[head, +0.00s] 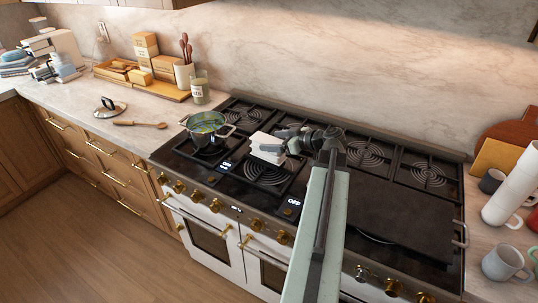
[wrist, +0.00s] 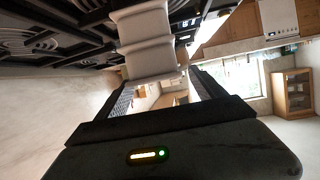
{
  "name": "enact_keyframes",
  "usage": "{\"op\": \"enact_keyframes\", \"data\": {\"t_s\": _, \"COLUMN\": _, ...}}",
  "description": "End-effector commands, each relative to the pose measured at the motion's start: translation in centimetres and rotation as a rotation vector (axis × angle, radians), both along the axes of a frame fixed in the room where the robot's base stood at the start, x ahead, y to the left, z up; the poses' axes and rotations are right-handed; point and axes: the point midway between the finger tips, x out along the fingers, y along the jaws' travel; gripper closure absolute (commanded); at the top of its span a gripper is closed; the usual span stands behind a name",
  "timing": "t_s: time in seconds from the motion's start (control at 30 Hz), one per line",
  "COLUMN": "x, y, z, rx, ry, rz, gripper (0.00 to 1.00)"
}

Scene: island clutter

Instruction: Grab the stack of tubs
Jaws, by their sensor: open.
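The stack of white tubs (head: 268,147) is over a front burner of the stove, left of my arm. It also shows in the wrist view (wrist: 147,45), as several nested white rims coming down from the top of the picture. My gripper (head: 290,143) is right beside the stack's right side. In the wrist view, its two dark fingers (wrist: 160,78) are apart, and the near end of the stack shows between their tips. I cannot tell whether either finger touches it. The gripper hides part of the stack in the head view.
A green pot (head: 208,122) stands on the stove left of the stack. A black griddle (head: 405,205) covers burners on the right. A lid (head: 110,108) and a wooden spoon (head: 140,124) lie on the left counter. Mugs (head: 505,263) crowd the right counter. Raised grates surround the stack.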

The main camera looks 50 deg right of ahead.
Motion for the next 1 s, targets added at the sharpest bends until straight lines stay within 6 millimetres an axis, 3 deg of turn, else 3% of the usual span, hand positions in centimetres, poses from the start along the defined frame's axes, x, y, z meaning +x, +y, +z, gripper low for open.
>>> {"op": "enact_keyframes", "data": {"t_s": 0.13, "x": 2.4, "y": 0.2, "z": -1.3, "rx": 0.0, "ry": 0.0, "rz": 0.001, "gripper": 0.21}}
{"op": "enact_keyframes", "data": {"t_s": 0.37, "x": 2.5, "y": 0.3, "z": -1.1, "rx": 0.0, "ry": 0.0, "rz": -0.002, "gripper": 0.24}}
{"op": "enact_keyframes", "data": {"t_s": 0.63, "x": 2.5, "y": 0.2, "z": -1.1, "rx": 0.001, "ry": 0.0, "rz": -0.003, "gripper": 0.99}}
{"op": "enact_keyframes", "data": {"t_s": 1.0, "x": 2.4, "y": 0.2, "z": -0.9, "rx": 0.001, "ry": 0.0, "rz": -0.004, "gripper": 1.0}}
